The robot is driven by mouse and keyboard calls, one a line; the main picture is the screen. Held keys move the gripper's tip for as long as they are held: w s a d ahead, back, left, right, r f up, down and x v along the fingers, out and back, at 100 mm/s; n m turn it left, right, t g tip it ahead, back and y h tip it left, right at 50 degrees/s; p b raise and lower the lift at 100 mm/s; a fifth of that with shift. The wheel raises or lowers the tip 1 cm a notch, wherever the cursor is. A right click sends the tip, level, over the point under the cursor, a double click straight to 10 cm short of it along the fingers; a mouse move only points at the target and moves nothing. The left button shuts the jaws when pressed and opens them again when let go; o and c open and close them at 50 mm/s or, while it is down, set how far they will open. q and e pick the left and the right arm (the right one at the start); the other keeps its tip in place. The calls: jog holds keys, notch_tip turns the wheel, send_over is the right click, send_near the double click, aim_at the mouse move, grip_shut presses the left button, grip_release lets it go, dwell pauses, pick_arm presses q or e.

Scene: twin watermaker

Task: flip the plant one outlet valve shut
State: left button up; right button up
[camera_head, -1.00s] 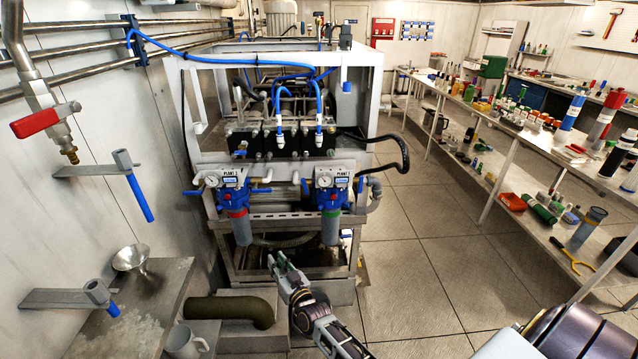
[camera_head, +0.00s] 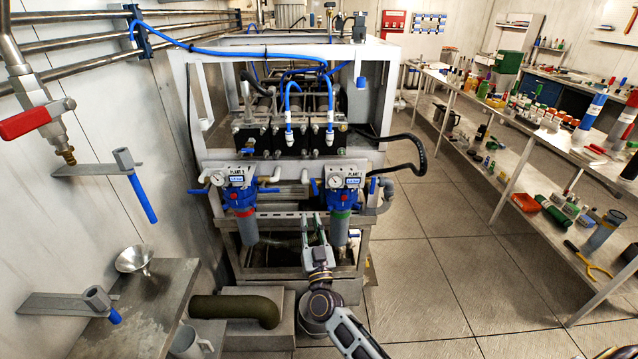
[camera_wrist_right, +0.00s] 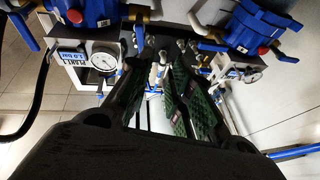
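The plant one unit (camera_head: 339,190) is the right of two blue filter housings on the white rack, with a labelled gauge panel. A blue valve handle (camera_head: 314,187) hangs upright at its left side, and another blue lever (camera_head: 372,186) tilts at its right. I cannot tell from marking which is the outlet. In the right wrist view, the left-side handle (camera_wrist_right: 139,36) shows beyond the fingers, and the plant one label (camera_wrist_right: 73,58) is upside down. My right gripper (camera_head: 313,222) is open and empty, below and apart from the left-side handle. My left gripper is not in view.
The plant two housing (camera_head: 240,195) with horizontal blue handles stands left of my right gripper. A black hose (camera_head: 420,150) loops out at the right.

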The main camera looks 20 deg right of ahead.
aim_at(314, 185)
jog(key=shift+s+d+r+n+h, duration=0.15)
jog(key=shift+d+n+h, duration=0.35)
jog(key=shift+n+h, duration=0.05)
jog(key=shift+s+d+r+n+h, duration=0.15)
jog(key=shift+d+n+h, duration=0.35)
jog(key=shift+n+h, duration=0.05)
jog(key=shift+w, duration=0.1)
jog(key=shift+p+x, duration=0.3)
jog(key=shift+x, duration=6.55)
grip_shut()
